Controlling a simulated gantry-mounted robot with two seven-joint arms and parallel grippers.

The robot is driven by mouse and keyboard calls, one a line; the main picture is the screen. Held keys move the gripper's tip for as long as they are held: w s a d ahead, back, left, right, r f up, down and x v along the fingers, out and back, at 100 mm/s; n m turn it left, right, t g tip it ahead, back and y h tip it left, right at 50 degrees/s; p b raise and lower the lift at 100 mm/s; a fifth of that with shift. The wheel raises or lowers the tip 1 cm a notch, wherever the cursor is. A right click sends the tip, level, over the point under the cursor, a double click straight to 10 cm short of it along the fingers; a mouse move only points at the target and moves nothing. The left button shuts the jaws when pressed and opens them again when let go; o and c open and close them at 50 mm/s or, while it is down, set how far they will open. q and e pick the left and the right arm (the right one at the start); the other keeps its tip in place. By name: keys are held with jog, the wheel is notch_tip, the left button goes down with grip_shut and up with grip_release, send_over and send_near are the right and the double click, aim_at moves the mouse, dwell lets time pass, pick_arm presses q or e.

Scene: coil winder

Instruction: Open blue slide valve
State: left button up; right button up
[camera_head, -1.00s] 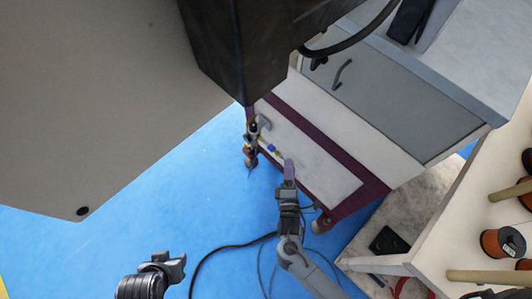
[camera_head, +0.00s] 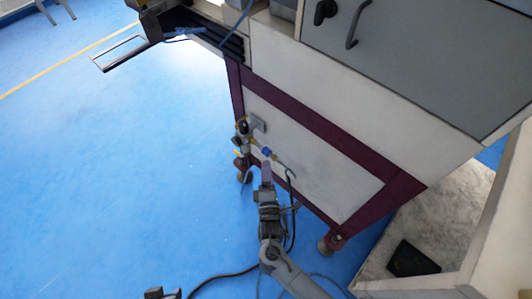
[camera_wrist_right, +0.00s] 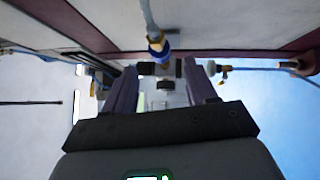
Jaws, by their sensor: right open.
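The blue slide valve (camera_head: 266,152) sits on the pneumatic fittings at the side of the machine's white lower panel. In the right wrist view the blue valve (camera_wrist_right: 158,47) hangs on a grey hose, at the top centre. My right gripper (camera_head: 267,168) is just below the valve in the head view. In the right wrist view its two purple fingers (camera_wrist_right: 163,78) are apart, with the valve beyond and between their tips; I cannot see contact. Of my left gripper only a dark piece (camera_head: 158,294) shows at the bottom edge, its jaws cut off.
The machine frame (camera_head: 310,140) has purple beams around a white panel. A gauge and regulator assembly (camera_head: 243,135) stands left of the valve. Black hoses (camera_head: 290,185) run near my right gripper. A wooden-edged bench (camera_head: 500,220) is at the right. Blue floor is clear at the left.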

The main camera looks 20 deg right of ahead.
aim_at(266, 150)
jog(key=b+x, duration=0.2)
jog(key=x, duration=0.4)
jog(key=shift+w+b, duration=0.2)
jog(key=shift+b, duration=0.2)
jog(key=shift+w+d+r, duration=0.1)
jog(key=shift+w+d, duration=0.15)
jog(key=shift+w, duration=0.35)
grip_shut()
